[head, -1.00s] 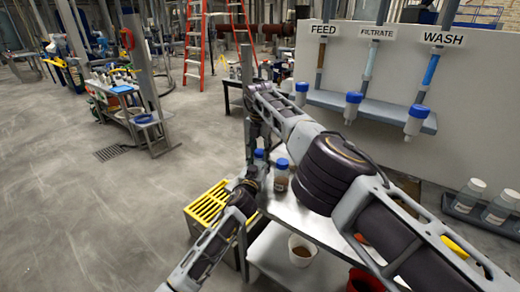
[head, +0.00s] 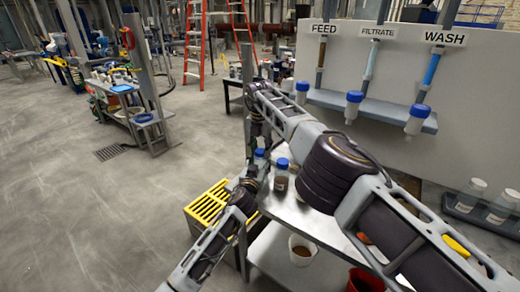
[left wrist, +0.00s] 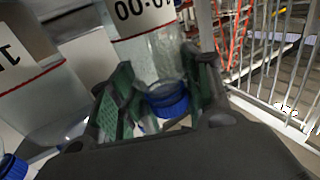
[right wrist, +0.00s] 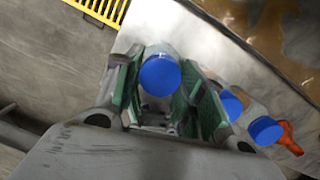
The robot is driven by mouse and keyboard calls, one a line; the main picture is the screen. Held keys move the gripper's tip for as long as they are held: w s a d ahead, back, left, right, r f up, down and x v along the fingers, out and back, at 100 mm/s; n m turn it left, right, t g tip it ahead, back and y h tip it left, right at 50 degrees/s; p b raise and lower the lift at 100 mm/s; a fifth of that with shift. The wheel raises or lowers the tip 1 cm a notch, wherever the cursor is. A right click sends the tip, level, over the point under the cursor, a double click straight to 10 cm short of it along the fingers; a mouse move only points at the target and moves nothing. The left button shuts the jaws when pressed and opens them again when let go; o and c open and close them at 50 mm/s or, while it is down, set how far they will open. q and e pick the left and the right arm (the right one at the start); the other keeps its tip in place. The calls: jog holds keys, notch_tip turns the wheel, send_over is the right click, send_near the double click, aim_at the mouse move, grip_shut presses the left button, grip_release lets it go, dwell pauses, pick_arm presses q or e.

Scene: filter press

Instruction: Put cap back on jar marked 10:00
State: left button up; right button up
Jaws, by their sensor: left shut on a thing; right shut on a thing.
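The jar marked 10:00 (left wrist: 152,50) is clear and appears upside down in the left wrist view. A blue cap (left wrist: 169,101) shows at its neck end; I cannot tell whether it is seated. My left gripper (left wrist: 162,88) is shut around this end, with a pad on each side. In the right wrist view my right gripper (right wrist: 160,85) is shut around a blue-capped jar (right wrist: 160,51), its blue cap (right wrist: 159,76) between the green pads. No label shows there, so I cannot tell which jar it is.
A second labelled jar (left wrist: 38,90) stands close beside. Two other blue caps (right wrist: 230,106) (right wrist: 265,130) show right of my right gripper. A brown-filled jar (head: 281,180) stands on the table (head: 300,222), with a white bucket (head: 301,250) below. A yellow grate (head: 207,201) lies left.

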pick_arm(q)
jog(key=shift+w+a, duration=0.1)
jog(key=shift+a, duration=0.05)
pick_arm(e)
jog(key=shift+d+r, duration=0.1)
jog(key=shift+r, duration=0.15)
dwell(0.3)
jog(key=shift+r, duration=0.25)
dwell(0.6)
jog(key=shift+f, duration=0.8)
dwell(1.0)
pick_arm(q)
jog(key=shift+r, duration=0.1)
pick_arm(e)
jog(key=shift+f, duration=0.15)
pick_arm(q)
jog(key=shift+d+r, duration=0.2)
dwell(0.5)
pick_arm(e)
jog(key=shift+r, duration=0.2)
pick_arm(q)
grip_shut()
pick_arm(e)
jog(key=o, duration=0.7)
jog(key=shift+w, duration=0.1)
pick_arm(q)
jog(key=shift+a+f, duration=0.1)
pick_arm(e)
jog(key=shift+r, duration=0.1)
